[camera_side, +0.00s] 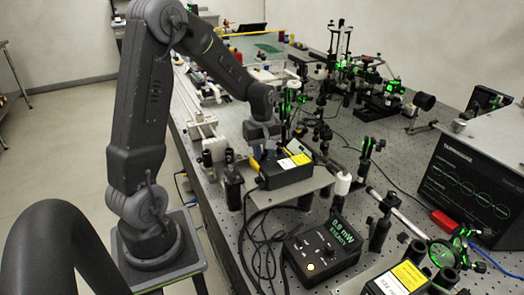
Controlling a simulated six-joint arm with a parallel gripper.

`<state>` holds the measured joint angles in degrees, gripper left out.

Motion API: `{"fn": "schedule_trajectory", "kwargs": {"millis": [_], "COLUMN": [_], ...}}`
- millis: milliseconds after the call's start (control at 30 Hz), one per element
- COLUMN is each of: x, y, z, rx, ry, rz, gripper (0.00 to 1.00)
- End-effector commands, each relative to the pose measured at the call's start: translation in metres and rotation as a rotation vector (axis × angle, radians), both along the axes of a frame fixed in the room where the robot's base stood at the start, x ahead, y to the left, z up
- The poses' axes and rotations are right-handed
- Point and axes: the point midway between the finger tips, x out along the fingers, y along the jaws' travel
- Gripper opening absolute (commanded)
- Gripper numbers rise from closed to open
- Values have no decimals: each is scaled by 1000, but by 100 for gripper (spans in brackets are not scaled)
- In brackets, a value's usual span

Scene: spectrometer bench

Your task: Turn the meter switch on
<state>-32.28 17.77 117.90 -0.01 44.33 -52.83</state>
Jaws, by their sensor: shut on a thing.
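The meter (322,254) is a dark box at the lower middle of the side view. My gripper (264,153) points down well behind and left of the meter, at the back edge of a black box with a yellow and white label (287,171). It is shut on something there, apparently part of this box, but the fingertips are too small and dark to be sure.
Black cables (255,240) hang left of the meter. A second yellow-labelled box (402,280) stands right of it, near posts and a green-lit round optic (443,254). A spectrometer box (475,190) stands at the right. Many optics crowd the perforated bench (400,160).

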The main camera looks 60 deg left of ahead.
Motion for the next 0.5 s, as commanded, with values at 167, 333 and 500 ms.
{"fn": "schedule_trajectory", "kwargs": {"millis": [167, 333, 500], "x": [0, 0, 0], "y": [0, 0, 0], "z": [0, 0, 0], "rx": [1, 1, 1], "ry": [-1, -1, -1], "rz": [-135, -295, -456], "gripper": [0, 0, 0]}}
